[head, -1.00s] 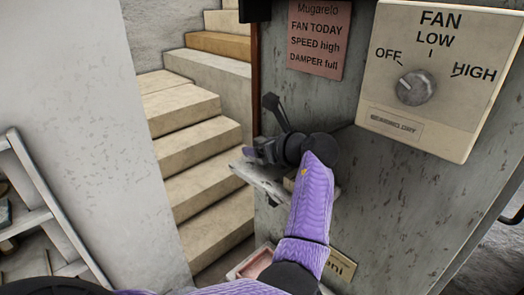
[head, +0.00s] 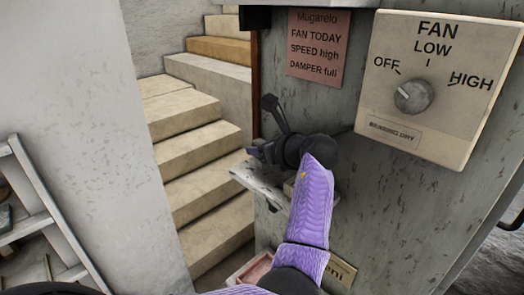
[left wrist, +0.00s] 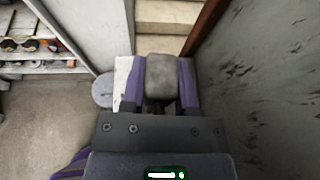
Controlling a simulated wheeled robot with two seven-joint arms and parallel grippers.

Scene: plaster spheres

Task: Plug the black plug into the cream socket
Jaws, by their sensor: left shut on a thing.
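My left gripper (head: 258,152) is at the side of the grey cabinet, just above a pale ledge (head: 262,184). In the left wrist view its purple-sided fingers (left wrist: 160,82) are shut on a worn grey block (left wrist: 160,72). I cannot tell for sure whether this block is the black plug; the fingers hide its sides. In the head view the held thing is too small and dark to make out. I cannot pick out a cream socket in either view. My right gripper is not in view.
The cabinet carries a cream fan panel (head: 440,130) with a grey dial (head: 413,96), and a pink notice (head: 318,45). Stone steps (head: 195,150) rise behind the gripper. A pinkish open box (head: 250,268) is below the ledge. A shelf rack (left wrist: 38,50) stands at far left.

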